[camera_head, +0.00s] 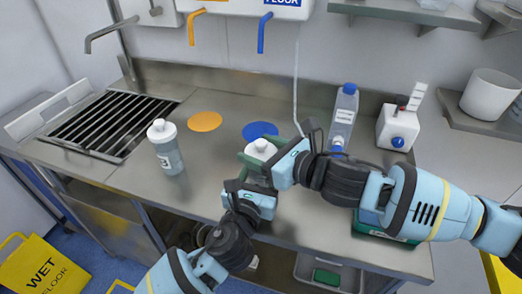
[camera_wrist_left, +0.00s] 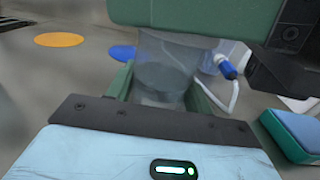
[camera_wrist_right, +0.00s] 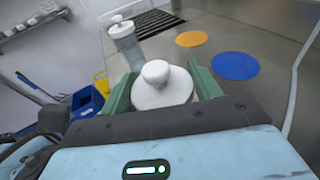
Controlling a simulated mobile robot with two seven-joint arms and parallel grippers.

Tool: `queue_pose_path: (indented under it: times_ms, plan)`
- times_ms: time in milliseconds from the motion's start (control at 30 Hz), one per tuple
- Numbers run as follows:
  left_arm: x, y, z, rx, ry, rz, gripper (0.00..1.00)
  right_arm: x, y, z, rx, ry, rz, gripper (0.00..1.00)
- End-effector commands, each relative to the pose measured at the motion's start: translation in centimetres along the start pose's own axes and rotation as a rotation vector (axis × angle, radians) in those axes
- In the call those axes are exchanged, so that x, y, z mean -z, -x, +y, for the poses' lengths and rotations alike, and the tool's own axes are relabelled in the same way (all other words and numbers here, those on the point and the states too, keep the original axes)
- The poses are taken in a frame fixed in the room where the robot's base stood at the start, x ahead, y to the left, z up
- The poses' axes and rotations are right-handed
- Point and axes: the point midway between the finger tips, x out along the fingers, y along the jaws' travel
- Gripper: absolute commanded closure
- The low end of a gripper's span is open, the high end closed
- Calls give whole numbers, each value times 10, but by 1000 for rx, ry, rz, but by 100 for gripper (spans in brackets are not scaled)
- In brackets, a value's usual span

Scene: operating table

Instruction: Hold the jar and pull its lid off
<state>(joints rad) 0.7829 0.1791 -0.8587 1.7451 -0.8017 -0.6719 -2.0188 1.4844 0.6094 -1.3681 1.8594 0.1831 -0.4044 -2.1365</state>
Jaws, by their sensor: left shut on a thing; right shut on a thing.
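A jar with a white knobbed lid (camera_head: 260,148) is between my two grippers over the counter. My right gripper (camera_head: 265,156) is shut on the lid; in the right wrist view the lid (camera_wrist_right: 160,88) sits between its green fingers. My left gripper (camera_head: 252,190) is lower and shut on the clear jar body (camera_wrist_left: 165,68), which shows grey contents in the left wrist view. The right gripper's green finger hides the lid there, so I cannot tell whether lid and jar touch. A second, similar lidded jar (camera_head: 168,155) stands upright on the counter, to the left.
An orange disc (camera_head: 205,121) and a blue disc (camera_head: 261,131) lie on the steel counter. A blue-capped bottle (camera_head: 342,115) and a white container (camera_head: 397,127) stand at the back right. A sink with a black rack (camera_head: 108,125) is left. Free counter lies between the second jar and my grippers.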

Motion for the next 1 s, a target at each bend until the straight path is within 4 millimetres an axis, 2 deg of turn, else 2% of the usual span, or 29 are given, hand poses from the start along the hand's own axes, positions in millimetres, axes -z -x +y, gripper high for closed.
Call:
queue_pose_path:
  times_ms: [500, 900, 1000]
  plan:
    - [1, 0, 0, -1, -1, 1, 90, -15, 3, 0, 0, 0, 0, 65]
    - [1, 0, 0, -1, -1, 1, 90, -18, 4, 0, 0, 0, 0, 65]
    - [1, 0, 0, -1, -1, 1, 90, -25, 5, 0, 0, 2, -2, 65]
